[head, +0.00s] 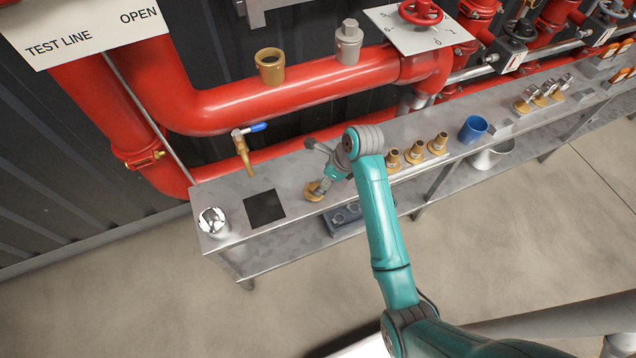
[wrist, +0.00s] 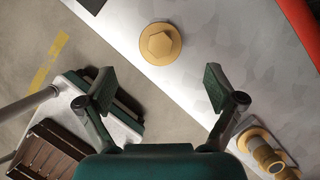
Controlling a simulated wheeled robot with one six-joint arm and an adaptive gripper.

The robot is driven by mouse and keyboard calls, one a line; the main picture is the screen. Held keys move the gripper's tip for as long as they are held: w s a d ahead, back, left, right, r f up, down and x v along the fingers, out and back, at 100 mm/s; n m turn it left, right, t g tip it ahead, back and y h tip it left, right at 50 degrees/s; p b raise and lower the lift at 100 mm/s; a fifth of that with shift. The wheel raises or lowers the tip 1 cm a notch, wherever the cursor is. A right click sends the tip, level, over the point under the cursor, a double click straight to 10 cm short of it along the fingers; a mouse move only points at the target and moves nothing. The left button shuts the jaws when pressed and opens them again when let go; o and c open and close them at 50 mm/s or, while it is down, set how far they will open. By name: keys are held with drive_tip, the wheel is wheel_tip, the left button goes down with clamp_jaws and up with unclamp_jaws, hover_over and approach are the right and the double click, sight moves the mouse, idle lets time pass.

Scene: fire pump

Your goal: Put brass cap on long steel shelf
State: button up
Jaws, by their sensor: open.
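The brass cap (head: 314,191), a round flange with a hexagonal top, sits on the long steel shelf (head: 283,178), between a black square and a row of brass fittings. In the wrist view the cap (wrist: 160,43) is upright on the grey shelf top (wrist: 185,70), ahead of the fingertips and roughly centred between them. My gripper (wrist: 158,88) is open and empty, with a finger on each side and no contact visible. In the head view my gripper (head: 325,184) is beside the cap and covers part of it.
A black square (head: 264,208) and a shiny round steel object (head: 213,222) are on the shelf's left end. Brass fittings (head: 415,153) and a blue cup (head: 473,129) stand to the right. Red pipes (head: 285,95) and a blue-handled tap (head: 246,150) are behind. A lower shelf holds a dark tray (head: 345,217).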

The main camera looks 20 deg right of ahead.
drive_tip(key=shift+v, duration=2.1)
drive_tip(key=s+a+f+n+t+h, duration=0.1)
drive_tip(key=s+f+n+t, duration=0.1)
drive_tip(key=s+f+n, duration=0.3)
drive_tip(key=s+a+f+n+t+h, duration=0.1)
drive_tip(key=s+n+t, duration=0.15)
drive_tip(key=s, duration=0.55)
drive_tip(key=s+a+f+n+t, duration=0.1)
drive_tip(key=s+f+n, duration=0.25)
drive_tip(key=s, duration=0.25)
drive_tip(key=s+r+n+t+h, duration=0.1)
drive_tip(key=s+r+n+t, duration=0.5)
drive_tip(key=s+r+n, duration=1)
drive_tip(key=s+r, duration=0.4)
drive_tip(key=s, duration=0.1)
drive_tip(key=shift+a, duration=0.15)
drive_tip(key=shift+r, duration=0.1)
